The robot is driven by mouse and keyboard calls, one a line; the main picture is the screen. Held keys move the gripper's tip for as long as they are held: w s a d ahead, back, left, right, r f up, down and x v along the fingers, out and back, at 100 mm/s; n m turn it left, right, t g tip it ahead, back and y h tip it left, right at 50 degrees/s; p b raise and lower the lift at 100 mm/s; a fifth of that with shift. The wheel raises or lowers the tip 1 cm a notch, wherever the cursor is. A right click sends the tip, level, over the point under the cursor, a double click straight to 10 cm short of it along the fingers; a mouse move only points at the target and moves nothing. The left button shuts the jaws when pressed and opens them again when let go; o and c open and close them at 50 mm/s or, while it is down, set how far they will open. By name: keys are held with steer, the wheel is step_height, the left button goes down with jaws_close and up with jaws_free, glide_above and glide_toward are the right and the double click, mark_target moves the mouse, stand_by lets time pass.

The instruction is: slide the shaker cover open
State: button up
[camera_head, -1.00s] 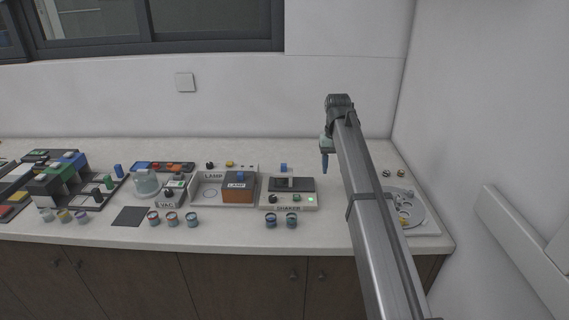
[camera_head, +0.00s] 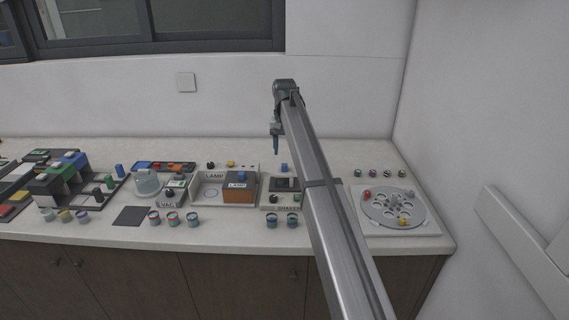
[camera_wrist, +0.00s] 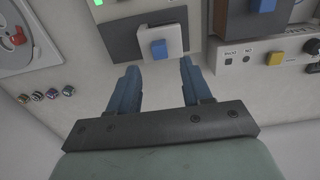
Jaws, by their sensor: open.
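The shaker (camera_head: 284,208) stands on the counter, partly hidden by my arm in the head view. Its dark top plate (camera_wrist: 122,46) shows in the wrist view, with a light grey cover piece (camera_wrist: 174,38) bearing a blue knob (camera_wrist: 159,50). The knob also shows at the shaker's back in the head view (camera_head: 284,167). My gripper (camera_head: 276,153) hangs above the back of the shaker, pointing down. In the wrist view its two blue fingers (camera_wrist: 157,78) are apart and empty, with the knob just beyond the tips, roughly between them.
The lamp unit (camera_head: 211,176) with its brown block (camera_head: 239,194) stands just left of the shaker. Two small jars (camera_head: 282,220) stand in front of it. A round carousel (camera_head: 393,208) is to the right. The counter behind the shaker is mostly clear.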

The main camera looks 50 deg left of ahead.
mark_target(285, 164)
steer(key=shift+f, duration=3.15)
jaws_close()
